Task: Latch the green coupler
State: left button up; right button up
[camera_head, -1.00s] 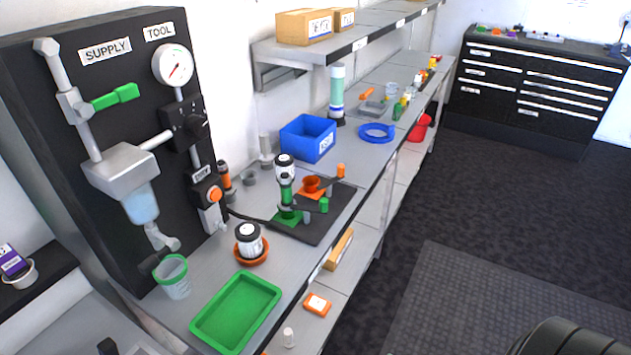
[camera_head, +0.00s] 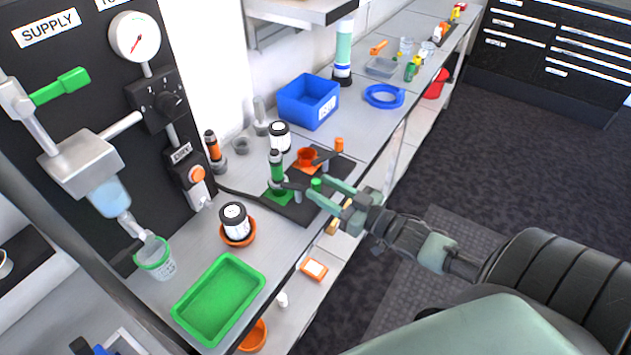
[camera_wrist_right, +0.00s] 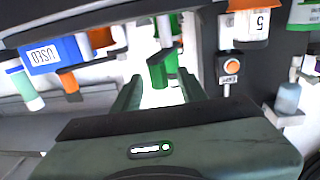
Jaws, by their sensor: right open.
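The green coupler (camera_head: 277,168) stands upright on a green base on a black plate on the bench. Its dark lever reaches out to the right and ends in a green knob (camera_head: 316,184). My right gripper (camera_head: 319,188) is open at the knob, with a fingertip on either side of it. In the right wrist view the green knob (camera_wrist_right: 157,73) shows between and just ahead of the open fingers (camera_wrist_right: 158,92); I cannot tell whether they touch it. My left gripper is out of view.
Beside the green coupler is an orange socket (camera_head: 305,158) with an orange-knobbed lever (camera_head: 339,145). A white canister (camera_head: 280,138) stands behind, another (camera_head: 235,222) in front in an orange dish. A green tray (camera_head: 254,266) and blue bin (camera_head: 296,102) are on the bench.

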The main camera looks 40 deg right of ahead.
jog(key=shift+x, duration=1.05)
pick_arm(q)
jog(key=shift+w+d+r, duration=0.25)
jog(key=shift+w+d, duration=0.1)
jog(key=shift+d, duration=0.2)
pick_arm(e)
jog(key=shift+w, duration=0.3)
grip_shut()
jog(key=h+p, duration=0.1)
jog(key=m+h+p, duration=0.1)
jog(key=shift+s+a+r+p, duration=0.15)
jog(key=shift+a+r+p, duration=0.1)
jog(key=shift+p, duration=0.1)
jog(key=shift+s+a+m+t+h+p, duration=0.1)
jog(key=shift+a+m+t+h+p, duration=0.1)
jog(key=shift+m+h+p, duration=0.3)
jog(key=shift+a+m+t+h+p, duration=0.1)
jog(key=shift+m+t+h+p, duration=0.15)
jog(key=shift+m+h, duration=0.35)
pick_arm(q)
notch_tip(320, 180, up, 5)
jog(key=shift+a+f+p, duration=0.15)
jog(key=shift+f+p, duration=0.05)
jog(key=shift+p, duration=0.15)
pick_arm(e)
jog(key=shift+s+f+m+h, duration=0.15)
jog(key=shift+m+h, duration=0.15)
jog(key=shift+h, duration=0.6)
